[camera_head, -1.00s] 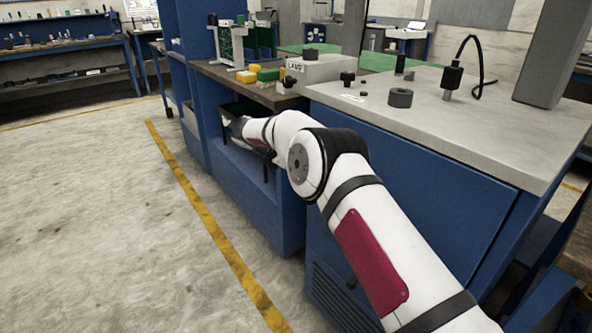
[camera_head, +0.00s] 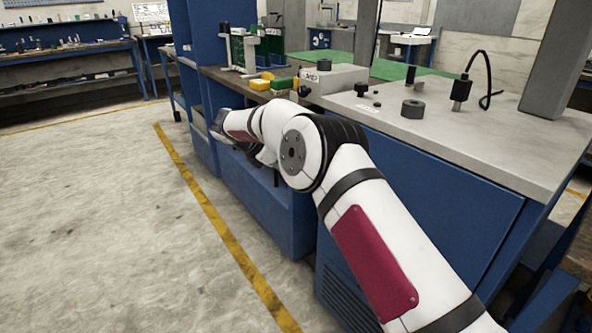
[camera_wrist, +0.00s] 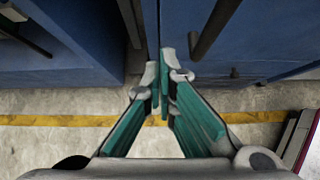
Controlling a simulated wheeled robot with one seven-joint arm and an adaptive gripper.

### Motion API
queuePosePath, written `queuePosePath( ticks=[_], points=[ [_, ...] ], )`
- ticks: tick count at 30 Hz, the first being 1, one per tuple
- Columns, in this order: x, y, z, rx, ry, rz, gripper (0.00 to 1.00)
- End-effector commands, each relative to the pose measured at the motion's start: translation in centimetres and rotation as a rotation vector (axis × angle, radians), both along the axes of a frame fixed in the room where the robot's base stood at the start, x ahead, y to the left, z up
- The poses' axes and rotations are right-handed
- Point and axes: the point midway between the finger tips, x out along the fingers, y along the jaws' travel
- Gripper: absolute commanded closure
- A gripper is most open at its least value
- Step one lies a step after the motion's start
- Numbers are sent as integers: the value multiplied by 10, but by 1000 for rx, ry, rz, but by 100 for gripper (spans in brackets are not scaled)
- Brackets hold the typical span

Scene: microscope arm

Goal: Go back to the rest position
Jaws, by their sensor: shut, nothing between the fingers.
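My gripper shows in the wrist view (camera_wrist: 165,75), with its two green-sided fingers closed together at the tips and nothing between them. It points at the blue cabinet front, with the floor beneath. In the head view my white arm with dark red panels reaches out past the bench front. My gripper's fingers cannot be made out there, as the far end of the arm is small and partly hidden by its own links.
The blue cabinet (camera_head: 400,205) with a grey top (camera_head: 470,130) stands close on the right. A grey box (camera_head: 325,80), yellow and green blocks (camera_head: 260,84) and a dark ring (camera_head: 413,109) rest on the worktops. Open floor (camera_head: 90,220) with a yellow line (camera_head: 215,220) lies to the left.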

Motion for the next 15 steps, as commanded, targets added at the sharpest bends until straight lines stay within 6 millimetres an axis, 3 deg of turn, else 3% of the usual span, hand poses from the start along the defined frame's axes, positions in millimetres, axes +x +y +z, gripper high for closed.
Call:
queuePosePath(
  ticks=[5,7,12,15],
  points=[
    [10,2,33,-26,-40,81,100],
    [24,-1,64,-62,-83,179,100],
    [56,-3,170,-249,-201,541,100],
    [59,0,231,-400,-247,763,100]
  ],
)
